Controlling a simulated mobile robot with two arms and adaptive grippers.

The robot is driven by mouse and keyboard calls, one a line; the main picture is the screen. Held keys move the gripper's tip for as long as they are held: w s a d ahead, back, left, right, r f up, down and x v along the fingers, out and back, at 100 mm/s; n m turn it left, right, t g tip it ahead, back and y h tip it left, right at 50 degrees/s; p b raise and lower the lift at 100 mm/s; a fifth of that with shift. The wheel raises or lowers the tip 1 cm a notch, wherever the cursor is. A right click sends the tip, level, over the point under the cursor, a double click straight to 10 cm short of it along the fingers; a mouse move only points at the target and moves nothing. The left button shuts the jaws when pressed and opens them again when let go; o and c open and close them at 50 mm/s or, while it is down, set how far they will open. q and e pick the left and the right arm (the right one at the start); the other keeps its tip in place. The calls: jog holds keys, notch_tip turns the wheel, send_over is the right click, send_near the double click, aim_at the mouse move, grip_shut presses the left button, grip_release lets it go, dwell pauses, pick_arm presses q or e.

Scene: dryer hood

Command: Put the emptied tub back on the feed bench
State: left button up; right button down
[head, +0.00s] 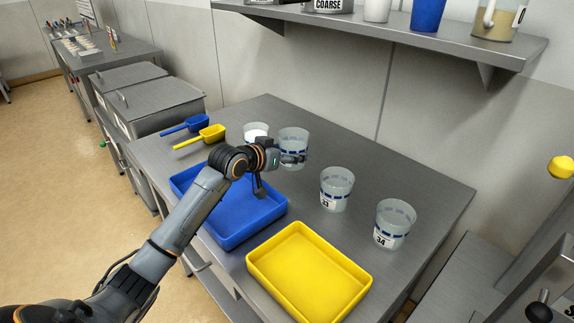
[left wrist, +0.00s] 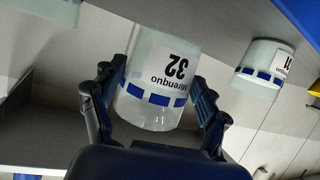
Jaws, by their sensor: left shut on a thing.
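My left gripper (head: 290,158) is shut on a clear tub (head: 294,139) with a blue band, at the back of the steel feed bench (head: 370,262). In the left wrist view the fingers (left wrist: 162,88) sit on both sides of this tub (left wrist: 150,112), and its label reads 32. The tub looks upright and empty. I cannot tell whether its base touches the bench. A tub with white contents (head: 256,131) stands just left of it. Tub 33 (head: 336,188) and tub 34 (head: 394,225) stand to its right. My right gripper is out of view.
A blue tray (head: 236,238) lies under my left arm, with a yellow tray (head: 308,275) to its right. Blue and yellow scoops (head: 200,134) lie at the bench's left end. A wall shelf (head: 440,40) with containers hangs above. Grey bins (head: 160,103) stand at left.

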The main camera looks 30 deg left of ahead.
pick_arm(q)
jog(key=w+f, duration=0.1)
jog(key=w+a+f, duration=0.1)
jog(key=f, duration=0.1)
jog(key=shift+w+a, duration=0.15)
jog(key=f, duration=0.2)
jog(key=f+p, duration=0.1)
jog(key=shift+w+a+f, duration=0.2)
jog(key=shift+w+f, duration=0.1)
jog(key=o, duration=1.7)
jog(key=shift+f, duration=0.2)
jog(key=shift+s+b, duration=0.2)
jog(key=shift+b, duration=0.2)
jog(key=v, duration=1.3)
jog(key=shift+a+r+b, duration=0.2)
jog(key=shift+r+b, duration=0.2)
